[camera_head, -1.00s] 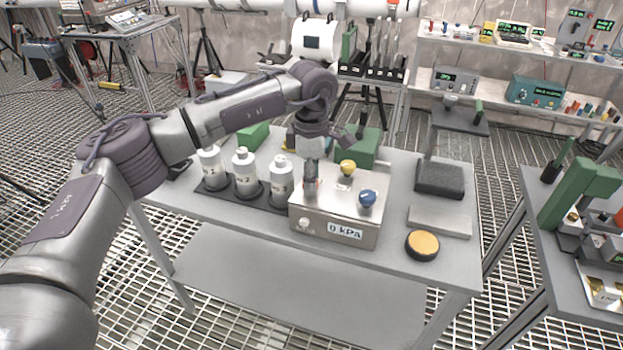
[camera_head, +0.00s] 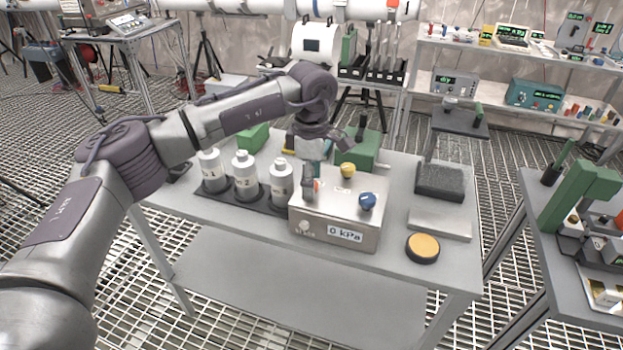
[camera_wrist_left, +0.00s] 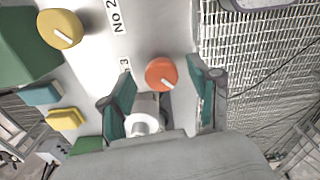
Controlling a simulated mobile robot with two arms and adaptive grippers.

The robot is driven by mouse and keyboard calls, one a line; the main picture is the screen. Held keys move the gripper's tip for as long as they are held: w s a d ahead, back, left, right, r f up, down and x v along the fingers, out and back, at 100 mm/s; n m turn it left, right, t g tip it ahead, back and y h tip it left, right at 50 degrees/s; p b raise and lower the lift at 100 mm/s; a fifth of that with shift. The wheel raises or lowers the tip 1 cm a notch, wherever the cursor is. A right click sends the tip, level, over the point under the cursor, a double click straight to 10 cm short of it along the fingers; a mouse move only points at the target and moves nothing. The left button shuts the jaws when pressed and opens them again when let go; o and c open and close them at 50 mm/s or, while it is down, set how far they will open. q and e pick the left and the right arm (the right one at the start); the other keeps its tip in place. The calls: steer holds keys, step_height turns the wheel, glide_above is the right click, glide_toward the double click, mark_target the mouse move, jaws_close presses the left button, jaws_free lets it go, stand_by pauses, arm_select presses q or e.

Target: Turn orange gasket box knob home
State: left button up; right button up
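The gasket box (camera_head: 335,214) is a grey metal box with a "0 kPa" display on its front. Its yellow knob (camera_head: 347,169) and blue knob (camera_head: 367,200) stand clear on top. The orange knob (camera_wrist_left: 161,74) shows in the left wrist view, its white mark pointing to the lower right. In the head view it is mostly hidden by my left gripper (camera_head: 309,187). In the wrist view the teal-padded fingers of my left gripper (camera_wrist_left: 160,72) are apart, one on either side of the orange knob, with gaps visible. My right gripper is out of view.
Several white bottles (camera_head: 245,176) stand in a dark tray left of the box. A green block (camera_head: 368,150) is behind it. A round orange-topped disc (camera_head: 422,247), a grey plate (camera_head: 440,222) and a dark foam block (camera_head: 440,181) lie to the right.

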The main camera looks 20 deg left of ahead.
arm_select(q)
step_height(320, 180, up, 12)
stand_by(0.6)
steer(key=shift+f, duration=0.1)
stand_by(4.3)
